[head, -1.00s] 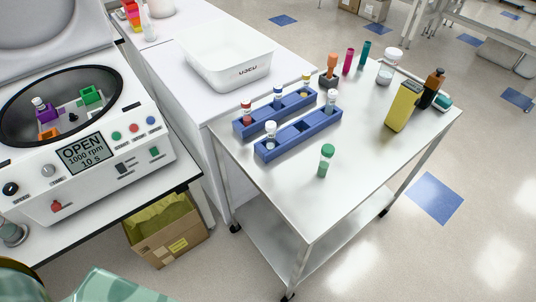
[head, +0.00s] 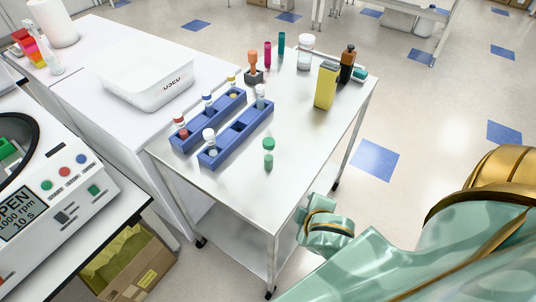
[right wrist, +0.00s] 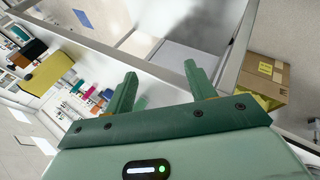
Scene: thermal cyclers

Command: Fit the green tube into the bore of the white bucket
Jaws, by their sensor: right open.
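The green-capped tube (head: 268,152) stands upright on the steel cart's top (head: 225,185), in front of the blue racks. My right gripper (head: 322,224) is beside the cart's right edge, to the right of and nearer than the tube, apart from it. In the right wrist view its two green fingers (right wrist: 160,72) are spread and hold nothing. The centrifuge (head: 62,195) is open at the left, cut off by the frame. A green bucket (head: 8,149) shows in its bowl; I cannot see a white bucket. My left gripper is out of view.
Two blue racks (head: 222,148) with several capped tubes stand on the cart. A yellow box (head: 326,86), a brown bottle (head: 347,64) and a white-lidded jar (head: 305,52) stand farther back. A white basin (head: 148,80) is on the bench. The cart's front is clear.

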